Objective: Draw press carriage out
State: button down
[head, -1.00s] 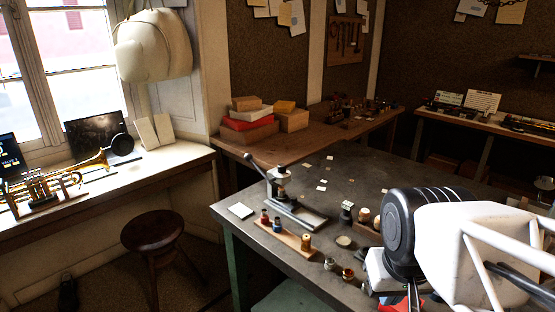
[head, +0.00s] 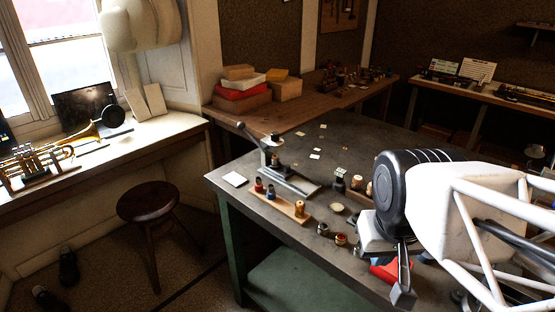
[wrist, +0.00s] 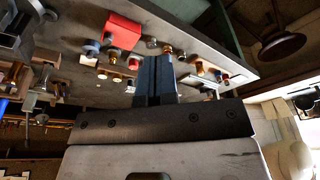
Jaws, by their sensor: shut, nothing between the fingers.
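The press (head: 272,155) stands upright on the dark workbench (head: 335,140), near its left corner in the head view. Its lever (head: 252,136) slants up to the left. Its flat grey carriage and base (head: 295,184) extend toward the right front. I cannot tell how far out the carriage is. My gripper (head: 403,293) hangs over the bench's front part, to the right of the press and apart from it. In the wrist view my gripper's blue-grey fingers (wrist: 155,68) are together with nothing between them. I cannot make out the press clearly in the wrist view.
A wooden rack with small bottles (head: 282,206) lies just in front of the press. Small jars (head: 338,238) and a round dish (head: 337,208) stand between it and my arm. A red object (head: 390,271) lies by my gripper. A stool (head: 148,203) stands left of the bench.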

jog(key=c, duration=1.8)
grip_release()
